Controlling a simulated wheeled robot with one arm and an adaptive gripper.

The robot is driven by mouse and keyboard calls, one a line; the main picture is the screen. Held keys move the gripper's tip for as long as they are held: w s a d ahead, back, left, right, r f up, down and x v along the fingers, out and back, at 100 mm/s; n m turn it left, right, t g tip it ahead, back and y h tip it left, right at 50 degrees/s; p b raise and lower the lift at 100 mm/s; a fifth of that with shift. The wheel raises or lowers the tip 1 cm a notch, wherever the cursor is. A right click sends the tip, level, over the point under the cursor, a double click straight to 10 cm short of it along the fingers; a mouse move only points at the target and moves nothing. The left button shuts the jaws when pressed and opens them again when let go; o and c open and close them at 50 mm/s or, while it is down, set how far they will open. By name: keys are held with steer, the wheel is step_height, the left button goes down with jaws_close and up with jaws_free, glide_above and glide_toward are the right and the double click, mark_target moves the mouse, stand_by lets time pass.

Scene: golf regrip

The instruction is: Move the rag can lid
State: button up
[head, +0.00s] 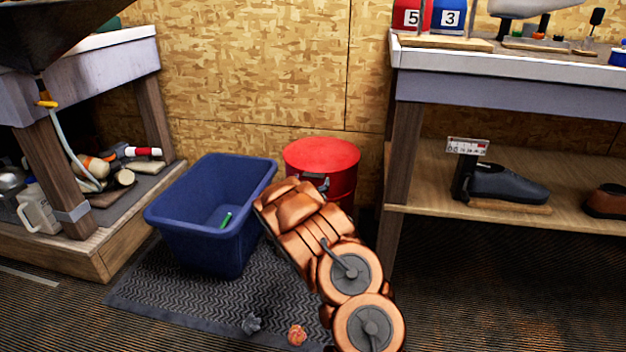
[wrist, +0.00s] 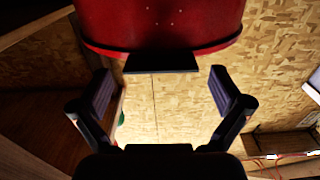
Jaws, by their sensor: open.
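The red rag can (head: 343,188) stands against the wall in the head view, with its round red lid (head: 322,153) lying flat on top. A dark fitting shows on the can's front, partly behind my arm. In the wrist view, a red curved part (wrist: 205,25) of the can or lid fills the top; I cannot tell which. A flat black tab (wrist: 161,62) juts from it, between and slightly beyond my fingertips. My gripper (wrist: 164,82) is open and empty, its two fingers spread to either side of the tab.
A blue bin (head: 205,215) with a green item inside stands left of the can on a dark mat (head: 165,290). Two crumpled rags lie at the mat's front. A workbench (head: 500,82) with a shoe shelf stands right, another bench (head: 95,75) left.

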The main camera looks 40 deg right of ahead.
steer(key=shift+b+x, duration=0.4)
steer(key=shift+x, duration=1.05)
steer(key=shift+r, duration=0.1)
steer(key=shift+c, duration=0.2)
steer(key=c, duration=1.5)
